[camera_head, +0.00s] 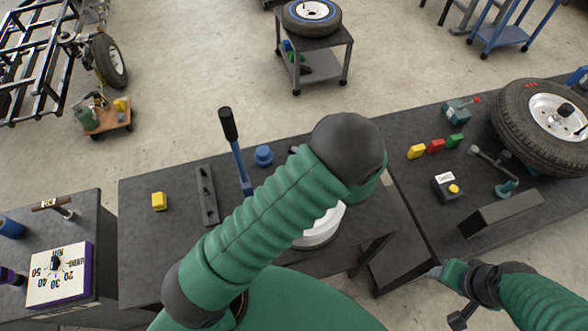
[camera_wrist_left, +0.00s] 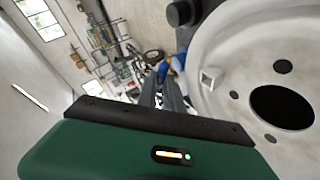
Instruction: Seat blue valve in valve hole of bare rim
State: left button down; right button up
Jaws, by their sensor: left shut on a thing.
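The bare rim (camera_head: 318,232) is white and sits on the dark bench, largely hidden behind my left arm in the head view. In the left wrist view the rim (camera_wrist_left: 235,65) fills the right side, with a dark centre hole and smaller round holes. A small square opening shows near its left edge. My left gripper (camera_wrist_left: 165,95) is beside this edge, its dark fingers shut on a small blue piece, which looks like the blue valve (camera_wrist_left: 163,71). Whether the valve touches the rim cannot be told. My right gripper (camera_head: 450,290) is low at right, away from the rim; its finger opening is unclear.
A blue lever with black handle (camera_head: 230,125) rises behind the rim, near a blue cap (camera_head: 264,155). A yellow block (camera_head: 159,201) and dark slotted bar (camera_head: 207,196) lie left. A mounted tyre (camera_head: 545,125) rests on the right bench.

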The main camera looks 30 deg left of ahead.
pick_arm(q)
jog(key=s, duration=0.2)
jog(key=s+d+p, duration=0.1)
jog(key=s, duration=0.1)
jog(key=shift+f, duration=0.15)
jog(key=shift+s+f+p, duration=0.15)
jog(key=shift+f+p, duration=0.05)
jog(key=shift+f, duration=0.45)
jog(key=shift+s+f+p, duration=0.15)
jog(key=shift+f, duration=0.75)
jog(key=shift+w+f, duration=0.1)
jog(key=shift+f, duration=0.1)
jog(key=c, duration=1.9)
grip_release()
jog(key=shift+f, duration=0.1)
jog(key=shift+c, duration=0.2)
jog(key=o, duration=0.5)
jog(key=shift+c, duration=0.2)
